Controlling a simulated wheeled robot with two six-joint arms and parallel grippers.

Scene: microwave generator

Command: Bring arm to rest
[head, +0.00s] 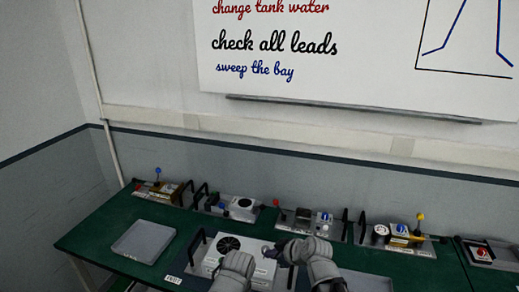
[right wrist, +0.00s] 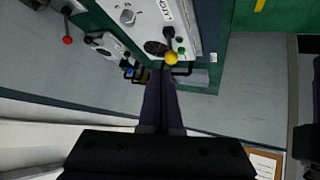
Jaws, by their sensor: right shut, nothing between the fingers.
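My right gripper (head: 285,250) is dark and hangs in front of the grey wrist at the lower middle of the head view. In the right wrist view its two long dark fingers (right wrist: 160,85) lie together, with nothing between them. It is over the front panel unit (head: 207,267) on the green table; I cannot tell how far above. My left arm's pale grey wrist (head: 235,265) is beside it, over the same unit. The left fingers are not clear enough to tell their state.
Several panel units with levers and knobs line the back of the green table (head: 110,232), including one with a white box (head: 240,208) and one with a yellow lever (head: 420,217). A grey tray (head: 143,241) lies at left. A yellow knob (right wrist: 171,58) is near the right fingertips in the wrist view.

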